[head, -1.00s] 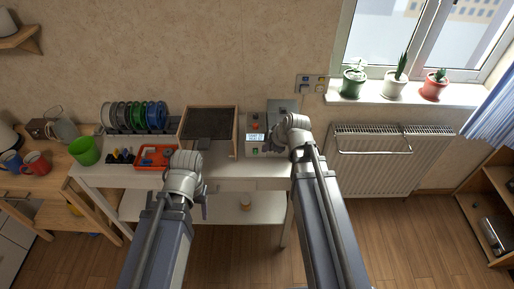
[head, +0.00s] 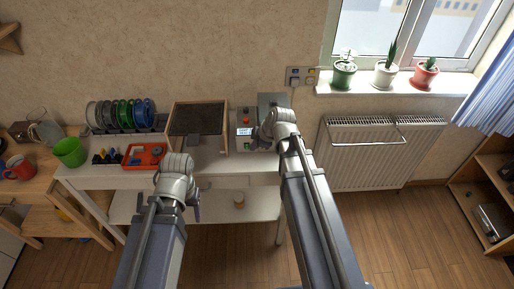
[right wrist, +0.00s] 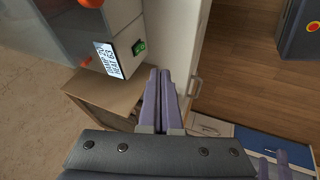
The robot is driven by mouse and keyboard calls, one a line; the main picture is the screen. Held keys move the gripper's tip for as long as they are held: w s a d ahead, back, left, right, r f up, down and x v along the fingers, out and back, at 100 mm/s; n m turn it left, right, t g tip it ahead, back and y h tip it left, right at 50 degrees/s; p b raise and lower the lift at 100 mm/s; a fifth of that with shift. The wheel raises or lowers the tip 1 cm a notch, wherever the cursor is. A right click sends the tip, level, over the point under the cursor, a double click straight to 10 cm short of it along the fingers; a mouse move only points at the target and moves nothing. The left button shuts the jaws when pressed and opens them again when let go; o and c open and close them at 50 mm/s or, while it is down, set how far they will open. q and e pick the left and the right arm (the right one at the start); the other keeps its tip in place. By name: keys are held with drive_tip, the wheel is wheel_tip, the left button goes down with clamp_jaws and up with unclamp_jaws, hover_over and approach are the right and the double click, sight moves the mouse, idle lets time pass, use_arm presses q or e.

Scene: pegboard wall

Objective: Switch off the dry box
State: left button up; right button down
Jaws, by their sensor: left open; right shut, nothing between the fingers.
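The dry box (head: 246,117) is a grey box at the back right of the white table. Its front carries a lit display (right wrist: 108,57), a green switch (right wrist: 139,47) and orange knobs (right wrist: 87,62). The switch also shows as a small green spot in the head view (head: 246,147). My right gripper (right wrist: 160,73) is shut and empty, its purple fingertips apart from the switch, just below and right of it in the wrist view. In the head view my right wrist covers the box's right part. My left gripper (head: 197,205) is open, low in front of the table.
A dark-topped wooden box (head: 198,122) stands left of the dry box. Filament spools (head: 125,115) and a red-orange tray (head: 145,155) lie further left. A wall socket strip (head: 301,76) is behind, and a radiator (head: 370,155) is to the right.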

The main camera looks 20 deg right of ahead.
sight(247, 146)
drive_tip(key=b+x, duration=0.4)
drive_tip(key=x, duration=0.2)
drive_tip(key=shift+f+b, duration=0.3)
drive_tip(key=shift+b, duration=0.05)
drive_tip(key=w, duration=0.2)
drive_tip(key=shift+w+d+f+b, duration=0.35)
drive_tip(key=shift+d, duration=0.05)
drive_tip(key=shift+w+d+f, duration=0.1)
drive_tip(key=shift+w+d, duration=0.05)
drive_tip(key=shift+w, duration=0.25)
